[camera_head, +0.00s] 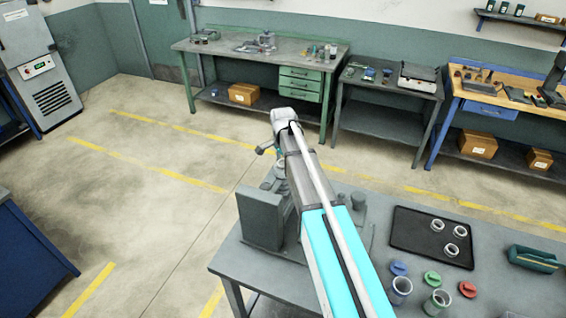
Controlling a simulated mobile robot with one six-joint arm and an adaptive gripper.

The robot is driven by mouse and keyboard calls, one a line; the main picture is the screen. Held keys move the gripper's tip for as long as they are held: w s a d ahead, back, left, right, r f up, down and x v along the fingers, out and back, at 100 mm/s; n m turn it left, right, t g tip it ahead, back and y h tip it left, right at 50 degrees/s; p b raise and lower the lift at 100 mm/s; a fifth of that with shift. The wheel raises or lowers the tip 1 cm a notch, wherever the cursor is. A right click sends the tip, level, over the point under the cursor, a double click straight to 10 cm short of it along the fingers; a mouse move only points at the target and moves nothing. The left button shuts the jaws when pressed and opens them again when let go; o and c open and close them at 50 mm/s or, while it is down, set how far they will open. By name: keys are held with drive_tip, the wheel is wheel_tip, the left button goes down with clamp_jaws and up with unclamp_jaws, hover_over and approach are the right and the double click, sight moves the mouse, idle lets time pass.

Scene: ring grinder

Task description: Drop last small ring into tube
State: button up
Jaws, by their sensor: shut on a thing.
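Three pale rings lie on a black tray (405,236) on the near grey table: an upper ring (437,225), a right ring (460,231) and a lower ring (452,249). Two grey open-topped tubes stand in front of the tray, a left tube (400,291) and a right tube (437,302). Blue (399,268), green (432,278) and red (468,289) round caps lie near them. My arm reaches across the table's left part, and its far end bends down behind itself. My gripper and anything in it are hidden from this view.
A grey machine (262,219) stands at the near table's left end, close to my arm. A dark green case (534,259) lies right of the tray. A green-drawer bench (262,47), a grey bench (388,88) and a wooden-topped bench (500,75) stand behind.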

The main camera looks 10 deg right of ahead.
idle(0.8)
drive_tip(key=o, duration=1.2)
drive_tip(key=shift+r+p, duration=3.5)
drive_tip(key=shift+s, duration=0.1)
drive_tip(key=s+n, duration=1.3)
drive_tip(key=s, duration=0.9)
drive_tip(key=shift+n, duration=0.3)
drive_tip(key=s+f+b, duration=0.1)
drive_tip(key=f+b, duration=0.6)
drive_tip(key=s+f+b, duration=0.1)
drive_tip(key=f+b, duration=0.6)
drive_tip(key=s+f+b, duration=0.1)
drive_tip(key=f+b, duration=0.6)
